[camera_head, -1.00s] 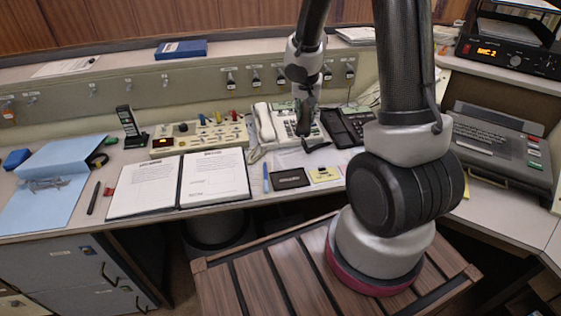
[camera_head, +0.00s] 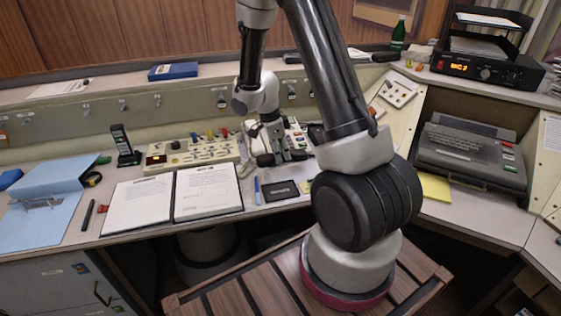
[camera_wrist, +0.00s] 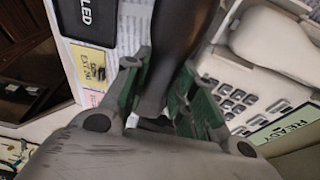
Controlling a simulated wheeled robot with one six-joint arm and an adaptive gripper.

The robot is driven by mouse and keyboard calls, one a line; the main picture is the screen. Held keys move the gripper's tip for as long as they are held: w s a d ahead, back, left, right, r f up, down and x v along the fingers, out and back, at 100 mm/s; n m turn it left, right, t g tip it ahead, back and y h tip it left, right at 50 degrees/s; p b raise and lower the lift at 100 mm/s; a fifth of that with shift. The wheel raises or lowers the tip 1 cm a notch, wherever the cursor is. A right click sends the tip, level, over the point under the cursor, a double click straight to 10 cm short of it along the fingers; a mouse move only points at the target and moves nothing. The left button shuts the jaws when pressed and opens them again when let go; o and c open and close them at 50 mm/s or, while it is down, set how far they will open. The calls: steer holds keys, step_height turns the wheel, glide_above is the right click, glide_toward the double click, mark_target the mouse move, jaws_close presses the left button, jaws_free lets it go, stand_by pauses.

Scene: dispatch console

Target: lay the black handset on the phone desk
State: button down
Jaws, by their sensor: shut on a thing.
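My gripper (camera_head: 281,156) is low over the desk (camera_head: 222,222), beside the white desk phone, and mostly hides that phone in the head view. In the wrist view my gripper (camera_wrist: 160,90) has its green-padded fingers shut on a dark, smooth, rounded piece, the black handset (camera_wrist: 178,40). The handset runs up and out of the top of that picture. I cannot tell whether it touches the desk. The white phone (camera_wrist: 236,98), with grey keys and a green READY display, lies to its right in the wrist view.
An open binder (camera_head: 208,190), a blue pen (camera_head: 257,190) and a dark card (camera_head: 281,191) lie in front of my gripper. A switch panel (camera_head: 195,152) and a black cordless phone (camera_head: 123,143) stand to the left. A grey keyboard machine (camera_head: 470,150) stands to the right.

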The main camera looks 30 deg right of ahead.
steer(key=shift+a+x, duration=0.15)
steer(key=shift+x, duration=0.7)
steer(key=shift+a+x, duration=0.2)
steer(key=shift+x, duration=0.6)
steer(key=shift+w+f, duration=0.1)
steer(key=shift+f, duration=0.1)
steer(key=c, duration=1.2)
jaws_free()
steer(key=shift+o, duration=0.2)
